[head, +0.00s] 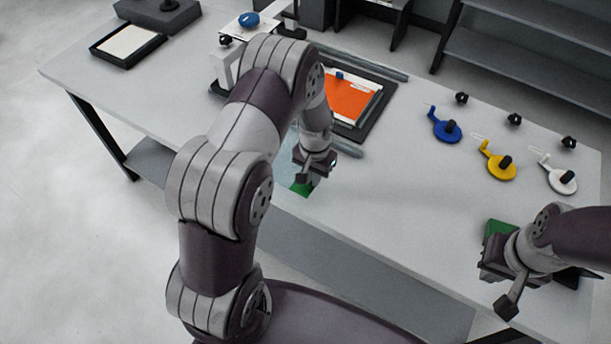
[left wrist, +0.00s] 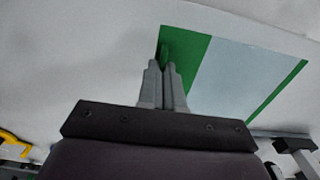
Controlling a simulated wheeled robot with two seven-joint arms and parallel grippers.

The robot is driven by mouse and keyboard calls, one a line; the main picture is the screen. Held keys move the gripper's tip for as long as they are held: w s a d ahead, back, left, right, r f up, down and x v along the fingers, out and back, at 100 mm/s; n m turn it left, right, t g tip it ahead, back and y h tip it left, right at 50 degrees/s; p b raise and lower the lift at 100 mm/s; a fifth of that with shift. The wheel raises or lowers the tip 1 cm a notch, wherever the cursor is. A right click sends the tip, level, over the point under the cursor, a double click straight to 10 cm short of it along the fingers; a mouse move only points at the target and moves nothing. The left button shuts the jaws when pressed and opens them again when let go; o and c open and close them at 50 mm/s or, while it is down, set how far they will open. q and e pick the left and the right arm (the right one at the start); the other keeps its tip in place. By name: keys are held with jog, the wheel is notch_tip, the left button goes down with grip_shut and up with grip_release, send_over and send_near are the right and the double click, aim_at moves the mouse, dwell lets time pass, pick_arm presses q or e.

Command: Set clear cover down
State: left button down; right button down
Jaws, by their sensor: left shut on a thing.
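The clear cover looks like a pale bluish flat sheet (left wrist: 240,75) with green end strips (left wrist: 185,50) in the left wrist view. In the head view, its pale part (head: 288,152) and a green end (head: 300,188) show partly behind my left arm, by the table's front edge. My left gripper (head: 305,180) is at that green end. In the left wrist view its fingers (left wrist: 165,85) are together on a small green tab. Whether the sheet touches the table is unclear. My right gripper (head: 500,285) is at the right front; its fingers' opening cannot be made out.
An orange panel (head: 352,103) lies in a dark tray behind my left gripper. Blue (head: 445,128), yellow (head: 500,168) and white (head: 560,178) handled pieces stand at the right. A green piece (head: 497,228) lies by my right gripper. The table's middle right (head: 410,190) is clear.

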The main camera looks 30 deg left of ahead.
pick_arm(q)
jog(key=f, duration=0.2)
jog(key=a+f+p, duration=0.1)
jog(key=f, duration=0.1)
jog(key=shift+f, duration=0.55)
jog(key=c, duration=1.3)
grip_release()
